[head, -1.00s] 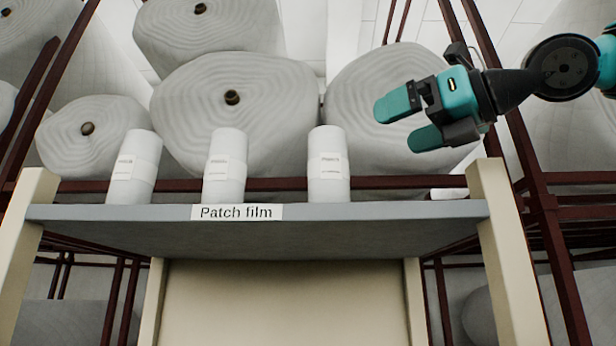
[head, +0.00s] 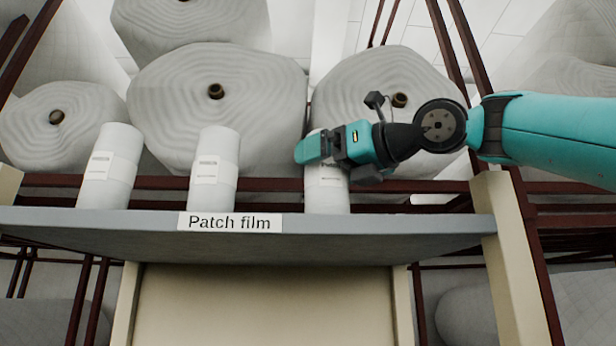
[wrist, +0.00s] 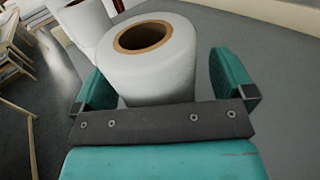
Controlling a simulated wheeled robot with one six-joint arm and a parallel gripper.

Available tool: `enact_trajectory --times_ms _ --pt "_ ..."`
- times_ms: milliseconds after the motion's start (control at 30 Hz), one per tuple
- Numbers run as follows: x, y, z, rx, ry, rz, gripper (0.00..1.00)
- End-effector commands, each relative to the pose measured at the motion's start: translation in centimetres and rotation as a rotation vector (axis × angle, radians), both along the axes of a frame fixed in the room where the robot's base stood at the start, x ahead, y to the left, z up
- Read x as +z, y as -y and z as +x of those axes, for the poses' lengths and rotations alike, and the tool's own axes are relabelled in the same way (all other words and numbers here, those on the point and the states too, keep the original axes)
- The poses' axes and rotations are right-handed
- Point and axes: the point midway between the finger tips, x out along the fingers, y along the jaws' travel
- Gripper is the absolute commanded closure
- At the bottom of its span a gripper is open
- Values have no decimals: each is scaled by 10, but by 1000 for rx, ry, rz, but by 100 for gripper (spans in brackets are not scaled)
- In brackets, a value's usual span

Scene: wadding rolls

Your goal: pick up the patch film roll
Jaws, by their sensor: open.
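Three upright white patch film rolls with paper labels stand in a row on a grey shelf (head: 390,226): a left roll (head: 108,168), a middle roll (head: 214,170) and a right roll (head: 327,196). My gripper (head: 322,150) is at the right roll and hides part of its upper half. In the wrist view, my open gripper (wrist: 160,85) has one teal finger on each side of this roll (wrist: 150,72), with a gap visible at the right finger. The roll's brown cardboard core faces up. A second roll (wrist: 80,20) stands behind it.
The shelf front carries a "Patch film" label (head: 230,222). Large wadding rolls (head: 218,110) lie on dark red racks behind the shelf. A cream post (head: 503,250) stands at the shelf's right end. The shelf right of the right roll is clear.

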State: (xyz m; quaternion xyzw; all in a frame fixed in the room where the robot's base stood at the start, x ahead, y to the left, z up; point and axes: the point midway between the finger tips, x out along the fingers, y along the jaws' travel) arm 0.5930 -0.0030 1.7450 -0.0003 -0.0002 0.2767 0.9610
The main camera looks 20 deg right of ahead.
Motion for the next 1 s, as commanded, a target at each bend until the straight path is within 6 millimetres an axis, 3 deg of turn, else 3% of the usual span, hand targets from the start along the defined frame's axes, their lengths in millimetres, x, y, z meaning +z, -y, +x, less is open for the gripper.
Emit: enact_trajectory --times_ms 200,500,833,1000 --pt "-1 -6 0 9 -1 0 0" --pt "0 -6 0 10 1 1 65" --pt "4 -4 0 7 2 0 65" --pt "18 -4 1 7 4 -1 65"
